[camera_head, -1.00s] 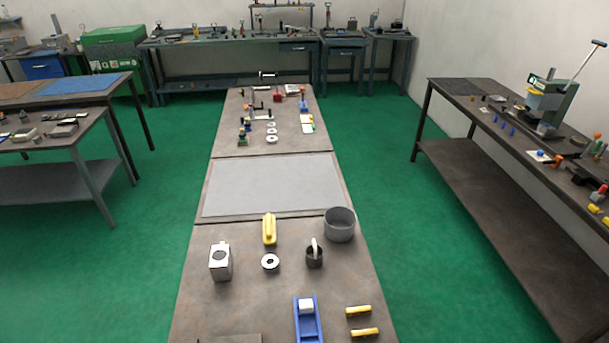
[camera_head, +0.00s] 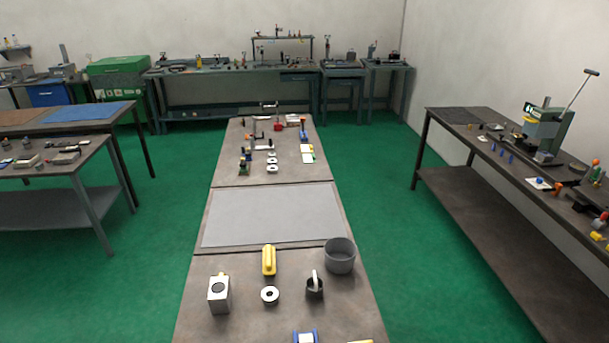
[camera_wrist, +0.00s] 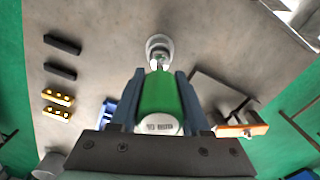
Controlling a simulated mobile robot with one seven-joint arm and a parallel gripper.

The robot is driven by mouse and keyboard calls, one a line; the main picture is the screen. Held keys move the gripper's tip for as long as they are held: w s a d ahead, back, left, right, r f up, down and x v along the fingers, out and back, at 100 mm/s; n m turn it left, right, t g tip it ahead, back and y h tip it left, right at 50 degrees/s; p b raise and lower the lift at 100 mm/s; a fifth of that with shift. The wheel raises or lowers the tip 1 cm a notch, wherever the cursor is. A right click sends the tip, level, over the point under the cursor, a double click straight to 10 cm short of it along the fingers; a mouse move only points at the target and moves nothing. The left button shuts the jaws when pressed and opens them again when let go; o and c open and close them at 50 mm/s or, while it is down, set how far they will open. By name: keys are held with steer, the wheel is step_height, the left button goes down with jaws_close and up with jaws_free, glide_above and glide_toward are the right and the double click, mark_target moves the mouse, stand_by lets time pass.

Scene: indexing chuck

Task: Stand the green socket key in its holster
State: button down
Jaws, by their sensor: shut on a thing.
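The green socket key (camera_wrist: 160,98) is in the wrist view, its green handle between the two dark fingers of my gripper (camera_wrist: 160,80). My gripper is shut on it. The pale end of the handle faces the camera, and a thin shaft shows beyond it. A round grey-white piece (camera_wrist: 159,43) lies in line with the shaft's far end. It may be the holster, but I cannot tell whether the key is inside it or only above it. Neither my gripper nor the key shows in the head view.
In the wrist view, two dark bars (camera_wrist: 62,44) and two yellow bars (camera_wrist: 57,97) lie left, a blue tray (camera_wrist: 107,113) beside the key and an orange piece (camera_wrist: 242,130) at right. The head view shows a grey round bin (camera_head: 340,256) and a clear grey mat (camera_head: 270,215).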

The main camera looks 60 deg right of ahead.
steer(key=shift+p, duration=0.3)
steer(key=shift+f+b, duration=1.95)
steer(key=shift+f, duration=1.05)
steer(key=shift+c, duration=1.5)
jaws_free()
step_height(320, 180, up, 13)
steer(key=shift+r+b, duration=0.1)
steer(key=shift+b, duration=0.8)
steer(key=shift+w, duration=0.1)
